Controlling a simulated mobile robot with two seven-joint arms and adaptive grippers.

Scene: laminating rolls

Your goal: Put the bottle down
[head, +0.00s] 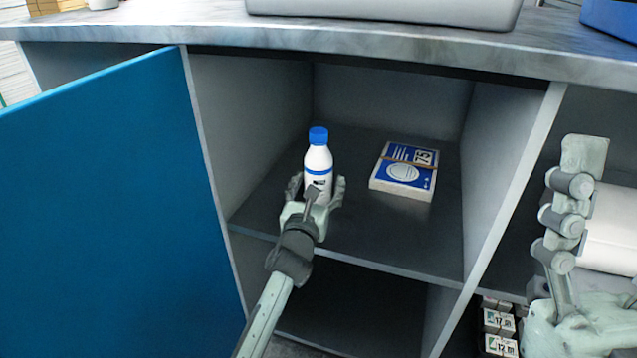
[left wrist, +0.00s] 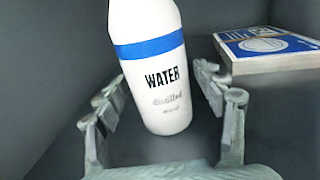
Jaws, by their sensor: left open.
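A white bottle (head: 318,165) with a blue cap and a blue band stands upright on the cabinet shelf (head: 390,235). In the left wrist view the bottle (left wrist: 152,75) reads "WATER" and its cap is out of frame. My left gripper (head: 317,190) is open, with its fingers on either side of the bottle's lower part. In the left wrist view the fingers of my left gripper (left wrist: 165,110) are spread, with a gap beside the bottle on the right. My right gripper (head: 570,165) is at the right edge of the head view, outside the cabinet compartment.
A blue and white banded pack (head: 405,170) lies on the shelf to the right of the bottle. A blue door (head: 100,200) stands open at the left. Small boxes (head: 497,325) and a white roll (head: 612,230) are at the right. The shelf front right is clear.

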